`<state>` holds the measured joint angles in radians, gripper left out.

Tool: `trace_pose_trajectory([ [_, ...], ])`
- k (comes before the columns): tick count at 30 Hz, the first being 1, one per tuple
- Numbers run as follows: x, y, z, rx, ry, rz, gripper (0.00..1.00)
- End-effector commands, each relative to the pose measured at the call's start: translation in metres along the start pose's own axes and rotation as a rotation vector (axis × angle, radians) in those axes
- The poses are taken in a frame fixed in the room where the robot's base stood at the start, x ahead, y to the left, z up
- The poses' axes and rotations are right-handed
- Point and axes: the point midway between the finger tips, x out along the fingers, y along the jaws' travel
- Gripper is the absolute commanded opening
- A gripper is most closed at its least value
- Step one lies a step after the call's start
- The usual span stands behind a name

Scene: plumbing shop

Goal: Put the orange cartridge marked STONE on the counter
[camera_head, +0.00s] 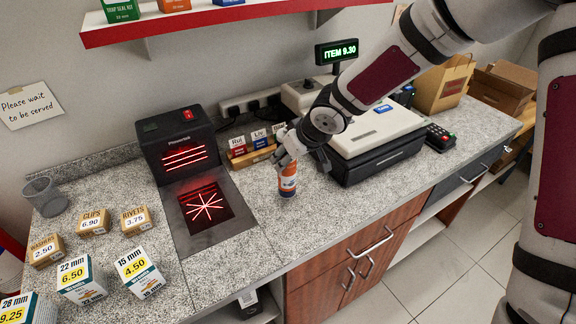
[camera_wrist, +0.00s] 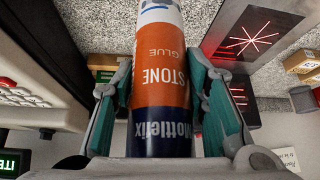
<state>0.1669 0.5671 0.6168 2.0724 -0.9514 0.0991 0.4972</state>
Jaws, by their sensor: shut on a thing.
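The orange cartridge (camera_head: 287,183) stands upright at the counter (camera_head: 250,238), between the scanner and the cash register. In the wrist view the cartridge (camera_wrist: 162,75) reads "STONE GLUE" on an orange band, with a dark blue "Mottlefix" band and a white end. My gripper (camera_head: 287,157) is shut on the cartridge from above, and in the wrist view its two teal-padded fingers lie on both sides of it. The cartridge's lower end is at or very close to the counter top; I cannot tell whether it touches.
The scanner (camera_head: 178,140) with its red-lit glass (camera_head: 205,208) is to the left. The cash register (camera_head: 375,145) is close on the right. Several small priced boxes (camera_head: 93,222) stand at the left. Bare counter lies in front of the cartridge. A red shelf (camera_head: 205,20) hangs above.

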Motion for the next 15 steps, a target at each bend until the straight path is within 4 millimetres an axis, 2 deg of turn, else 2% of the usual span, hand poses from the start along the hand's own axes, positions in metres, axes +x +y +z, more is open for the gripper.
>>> trace_pose_trajectory([
  [7, 0.019, -0.002, 0.012, -0.003, 0.0, -0.002, 0.0],
  [15, 0.025, -0.001, 0.016, 0.0, 0.002, -0.001, 0.0],
])
